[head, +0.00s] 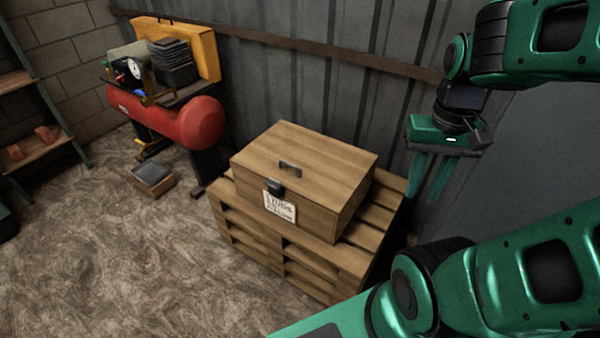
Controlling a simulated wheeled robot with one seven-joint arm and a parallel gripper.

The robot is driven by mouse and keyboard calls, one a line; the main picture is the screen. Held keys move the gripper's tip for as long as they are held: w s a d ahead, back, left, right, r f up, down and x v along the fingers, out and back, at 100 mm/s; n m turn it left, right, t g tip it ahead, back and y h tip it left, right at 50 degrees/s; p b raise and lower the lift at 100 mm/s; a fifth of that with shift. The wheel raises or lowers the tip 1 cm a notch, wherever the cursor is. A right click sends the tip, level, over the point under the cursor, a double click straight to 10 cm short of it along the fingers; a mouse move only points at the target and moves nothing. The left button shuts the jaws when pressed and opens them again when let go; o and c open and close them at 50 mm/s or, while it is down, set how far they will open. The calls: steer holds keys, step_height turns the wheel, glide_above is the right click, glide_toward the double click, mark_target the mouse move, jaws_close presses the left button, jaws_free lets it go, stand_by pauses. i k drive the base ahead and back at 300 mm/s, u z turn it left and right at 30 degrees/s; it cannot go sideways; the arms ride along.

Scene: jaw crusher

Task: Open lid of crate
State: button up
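The crate (325,208) is a wooden box standing on stacked pallets in the middle of the head view. Its lid (325,152) lies flat and shut on top. A dark handle (290,168) sits on the lid near its front edge. A dark latch (275,187) hangs at the front edge, above a white paper label (280,206). My gripper (428,190) is to the right of the crate, pointing down and apart from it. Its green fingers look spread, with nothing seen between them.
Wooden pallets (300,262) bear the crate, with a bare strip on their right side. A corrugated metal wall (320,85) rises close behind. A red compressor tank (165,118) stands at the back left, with a small box (152,178) on the floor. The floor (130,265) at front left is clear.

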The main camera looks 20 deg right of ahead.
mark_target(326, 171)
steer(key=u, duration=0.7)
steer(key=k, duration=0.6)
steer(key=z, duration=0.75)
steer(key=i, duration=1)
steer(key=u, duration=0.05)
